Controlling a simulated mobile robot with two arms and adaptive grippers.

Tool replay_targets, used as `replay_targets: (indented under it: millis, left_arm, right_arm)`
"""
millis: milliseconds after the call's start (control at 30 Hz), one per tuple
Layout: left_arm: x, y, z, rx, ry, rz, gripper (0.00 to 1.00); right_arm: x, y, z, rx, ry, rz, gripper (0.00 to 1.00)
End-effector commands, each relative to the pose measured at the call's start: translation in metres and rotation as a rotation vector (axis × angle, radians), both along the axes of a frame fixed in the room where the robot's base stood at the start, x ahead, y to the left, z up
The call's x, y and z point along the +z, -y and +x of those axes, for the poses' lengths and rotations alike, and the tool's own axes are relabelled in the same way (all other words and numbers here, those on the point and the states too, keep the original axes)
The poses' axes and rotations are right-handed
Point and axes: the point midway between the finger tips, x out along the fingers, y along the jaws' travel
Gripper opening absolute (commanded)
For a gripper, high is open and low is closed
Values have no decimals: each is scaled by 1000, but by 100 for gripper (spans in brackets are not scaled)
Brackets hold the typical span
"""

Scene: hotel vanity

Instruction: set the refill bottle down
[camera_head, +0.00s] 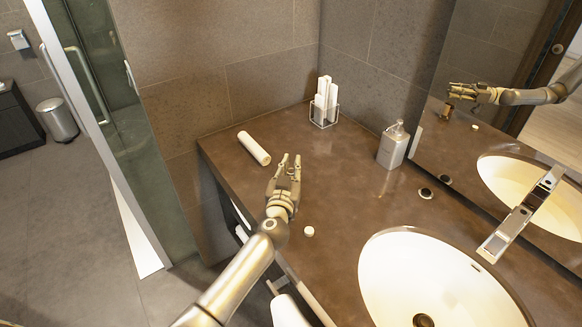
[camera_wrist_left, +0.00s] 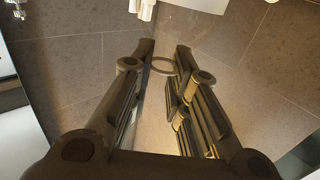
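A white cylinder (camera_head: 254,148), which looks like the refill bottle, lies on its side near the back left edge of the brown counter (camera_head: 350,170). My left gripper (camera_head: 290,160) is over the counter, to the right of the cylinder and apart from it. Its fingers point away and stand apart, with nothing clearly held between them. In the left wrist view the fingers (camera_wrist_left: 163,55) also stand apart; a ring and a pale strip show between them, and I cannot tell what they are. A small white cap (camera_head: 309,231) lies on the counter near my wrist. My right gripper is not in view.
A soap dispenser (camera_head: 392,147) stands by the mirror. A wire holder (camera_head: 324,115) with white rolls is in the back corner. A sink (camera_head: 385,265) with a chrome faucet (camera_head: 515,220) is at right. The counter between holder, dispenser and gripper is clear. A glass door is at left.

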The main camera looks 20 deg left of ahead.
Motion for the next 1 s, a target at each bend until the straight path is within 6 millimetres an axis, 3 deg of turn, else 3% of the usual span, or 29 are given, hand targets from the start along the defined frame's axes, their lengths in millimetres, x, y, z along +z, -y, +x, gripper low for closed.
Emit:
replay_targets:
  millis: [167, 567, 1000]
  left_arm:
    - [0, 0, 0, 0, -1, 1, 38]
    - [4, 0, -2, 0, -1, 2, 38]
    - [3, 10, -80, -1, -3, 1, 38]
  right_arm:
    - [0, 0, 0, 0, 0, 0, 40]
    - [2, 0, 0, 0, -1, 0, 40]
    - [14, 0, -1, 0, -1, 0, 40]
